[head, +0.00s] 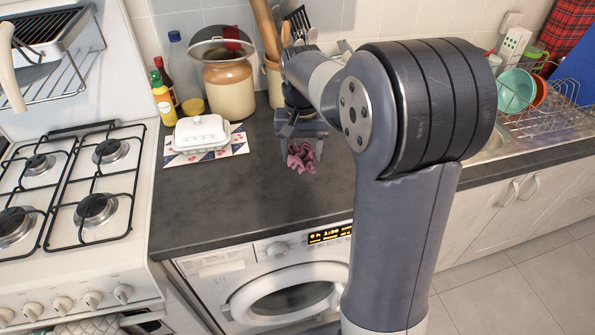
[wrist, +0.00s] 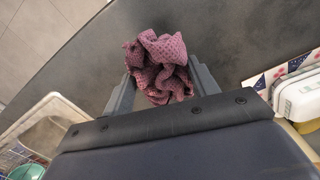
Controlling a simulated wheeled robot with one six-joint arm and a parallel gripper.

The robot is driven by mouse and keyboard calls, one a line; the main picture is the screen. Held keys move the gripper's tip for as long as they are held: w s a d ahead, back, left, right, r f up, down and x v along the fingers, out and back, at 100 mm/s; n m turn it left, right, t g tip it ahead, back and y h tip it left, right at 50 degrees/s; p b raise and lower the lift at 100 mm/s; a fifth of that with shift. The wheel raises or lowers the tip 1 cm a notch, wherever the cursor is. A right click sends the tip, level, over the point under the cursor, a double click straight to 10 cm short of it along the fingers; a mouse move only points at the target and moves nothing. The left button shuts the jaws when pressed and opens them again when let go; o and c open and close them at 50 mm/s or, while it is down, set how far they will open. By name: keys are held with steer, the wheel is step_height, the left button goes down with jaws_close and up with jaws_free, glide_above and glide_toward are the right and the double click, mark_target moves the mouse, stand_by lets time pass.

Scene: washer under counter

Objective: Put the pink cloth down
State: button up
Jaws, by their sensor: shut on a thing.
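The pink cloth (head: 301,157) is a small crumpled bundle between the fingers of my gripper (head: 301,143), over the dark grey counter (head: 230,205). In the wrist view the cloth (wrist: 160,65) bulges out past both fingertips of my gripper (wrist: 160,82), which are shut on it. I cannot tell whether the underside of the cloth touches the counter.
A white butter dish (head: 201,133) on a patterned mat (head: 240,140) stands to the left. A large jar (head: 228,88) and bottles (head: 163,98) line the back. The stove (head: 75,190) is at the left, the dish rack (head: 550,115) at the right. The counter's front is clear.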

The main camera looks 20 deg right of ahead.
mark_target(299, 187)
steer(key=shift+w+a+r, duration=0.25)
steer(key=shift+w, duration=0.1)
steer(key=shift+s+f+p, duration=0.1)
steer(key=shift+f+p, duration=0.35)
steer(key=shift+f, duration=4.35)
steer(key=shift+f, duration=0.15)
steer(key=shift+f, duration=0.15)
steer(key=o, duration=1)
steer(key=r, duration=0.7)
steer(key=r+b, duration=0.1)
steer(key=r, duration=0.3)
steer(key=shift+w, duration=0.3)
